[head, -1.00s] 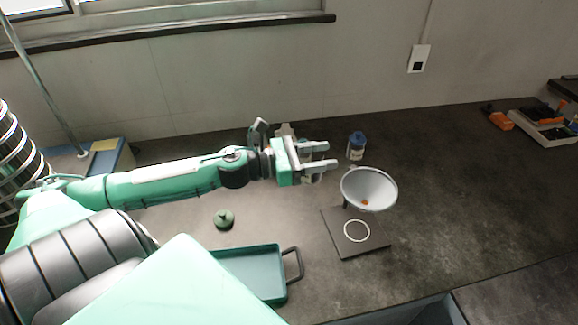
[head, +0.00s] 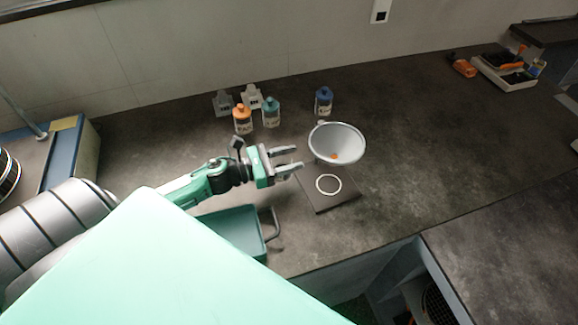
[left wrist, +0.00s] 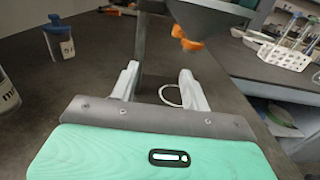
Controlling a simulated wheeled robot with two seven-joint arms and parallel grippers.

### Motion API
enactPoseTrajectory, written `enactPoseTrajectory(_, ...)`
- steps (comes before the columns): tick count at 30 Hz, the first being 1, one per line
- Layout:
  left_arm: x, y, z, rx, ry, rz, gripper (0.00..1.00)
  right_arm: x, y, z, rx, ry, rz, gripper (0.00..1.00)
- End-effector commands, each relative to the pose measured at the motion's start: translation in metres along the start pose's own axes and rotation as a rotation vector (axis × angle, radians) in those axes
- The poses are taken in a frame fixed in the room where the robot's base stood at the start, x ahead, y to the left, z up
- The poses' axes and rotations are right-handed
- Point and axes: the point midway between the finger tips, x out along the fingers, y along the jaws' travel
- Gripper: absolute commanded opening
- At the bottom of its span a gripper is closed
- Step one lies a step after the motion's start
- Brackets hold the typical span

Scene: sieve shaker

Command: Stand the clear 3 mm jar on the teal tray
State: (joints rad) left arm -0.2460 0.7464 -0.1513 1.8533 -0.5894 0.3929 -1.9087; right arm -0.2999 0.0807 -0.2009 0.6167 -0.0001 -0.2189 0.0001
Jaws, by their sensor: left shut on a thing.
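My left gripper (head: 287,162) is above the bench, left of the funnel and up and right of the tray. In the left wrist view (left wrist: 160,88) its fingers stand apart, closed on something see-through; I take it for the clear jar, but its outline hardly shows. The teal tray (head: 238,226) with a dark handle lies on the bench near the front edge, partly hidden by my arm. My right gripper is not in view.
A grey funnel (head: 350,142) with an orange bit stands over a dark plate (head: 340,198) with a white ring. Bottles with orange (head: 242,120), teal (head: 271,113) and blue (head: 323,101) caps stand behind.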

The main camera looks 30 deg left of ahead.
Motion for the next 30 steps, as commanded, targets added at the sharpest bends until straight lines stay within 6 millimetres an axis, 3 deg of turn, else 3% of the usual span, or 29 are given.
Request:
enactPoseTrajectory(9, 0.0, 0.0, -0.037, -0.002, 0.0, 0.001, 0.23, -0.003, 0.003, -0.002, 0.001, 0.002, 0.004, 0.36)
enactPoseTrajectory(22, 0.0, 0.0, -0.043, -0.001, -0.001, 0.0, 0.23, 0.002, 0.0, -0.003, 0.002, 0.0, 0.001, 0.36)
enactPoseTrajectory(23, 0.0, 0.0, -0.042, -0.001, 0.0, 0.0, 0.52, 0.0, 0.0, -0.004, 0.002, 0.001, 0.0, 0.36)
enactPoseTrajectory(25, 0.0, 0.0, -0.042, -0.001, 0.0, 0.0, 0.66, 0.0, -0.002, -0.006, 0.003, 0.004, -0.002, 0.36)
enactPoseTrajectory(30, 0.0, 0.0, -0.042, -0.001, 0.0, 0.0, 0.68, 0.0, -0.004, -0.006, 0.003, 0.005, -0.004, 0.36)
